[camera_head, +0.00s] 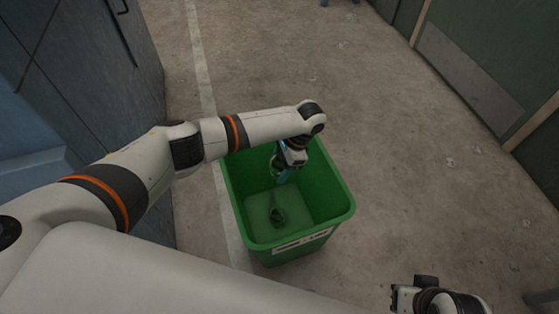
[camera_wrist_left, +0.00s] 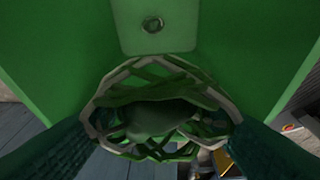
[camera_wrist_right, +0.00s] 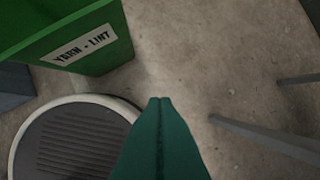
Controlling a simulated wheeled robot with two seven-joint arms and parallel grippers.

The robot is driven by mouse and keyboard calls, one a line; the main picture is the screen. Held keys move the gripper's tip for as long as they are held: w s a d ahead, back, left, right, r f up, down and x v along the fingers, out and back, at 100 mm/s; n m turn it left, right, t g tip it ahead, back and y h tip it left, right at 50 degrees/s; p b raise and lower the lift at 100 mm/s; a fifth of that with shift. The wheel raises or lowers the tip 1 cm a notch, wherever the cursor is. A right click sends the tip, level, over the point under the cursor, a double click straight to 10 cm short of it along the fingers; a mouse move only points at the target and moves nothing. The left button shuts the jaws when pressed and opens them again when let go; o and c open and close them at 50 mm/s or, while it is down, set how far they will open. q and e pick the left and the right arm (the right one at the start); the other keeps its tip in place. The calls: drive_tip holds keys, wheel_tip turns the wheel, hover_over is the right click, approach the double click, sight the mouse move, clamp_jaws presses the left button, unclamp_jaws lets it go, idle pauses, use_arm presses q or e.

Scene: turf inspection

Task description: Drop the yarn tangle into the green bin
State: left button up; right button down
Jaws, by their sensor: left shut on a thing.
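The green bin (camera_head: 338,212) stands on the floor with its top open; its label reads "YARN + LINT" in the right wrist view (camera_wrist_right: 90,50). My left gripper (camera_head: 283,176) reaches over the bin and points down into its opening. In the left wrist view its teal fingers are shut on the yarn tangle (camera_wrist_left: 160,75), a loopy green and pale clump. In the head view the arm and gripper hide most of the held tangle.
A blue-grey cabinet (camera_head: 80,70) stands at the left. A green door with a metal plate (camera_head: 470,78) is at the upper right. Bare concrete floor (camera_head: 380,130) lies open right of the bin. Grey legs (camera_wrist_right: 265,138) show in the right wrist view.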

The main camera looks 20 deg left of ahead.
sight(280, 172)
use_arm(q)
drive_tip(key=shift+f, duration=0.3)
drive_tip(key=shift+f+b, duration=0.85)
drive_tip(key=shift+b, duration=0.4)
drive_tip(key=shift+f+b, duration=0.5)
drive_tip(key=shift+b, duration=0.15)
use_arm(e)
drive_tip(key=w+a+r+t+y, duration=0.25)
drive_tip(key=w+t, duration=0.35)
drive_tip(key=w, duration=0.3)
use_arm(q)
drive_tip(key=shift+f+b, duration=1.35)
drive_tip(key=shift+b, duration=0.3)
use_arm(e)
drive_tip(key=w+a+r+t+y, duration=0.1)
drive_tip(key=w+a+r+t, duration=0.1)
drive_tip(key=r+t, duration=0.2)
drive_tip(key=w+a+r+t+y, duration=0.1)
drive_tip(key=w+a+r+t, duration=0.1)
drive_tip(key=r+t, duration=0.3)
drive_tip(key=shift+w+r+n, duration=0.4)
drive_tip(key=shift+w+r, duration=0.45)
drive_tip(key=shift+r, duration=0.35)
use_arm(q)
drive_tip(key=o, duration=1)
drive_tip(key=shift+o, duration=0.2)
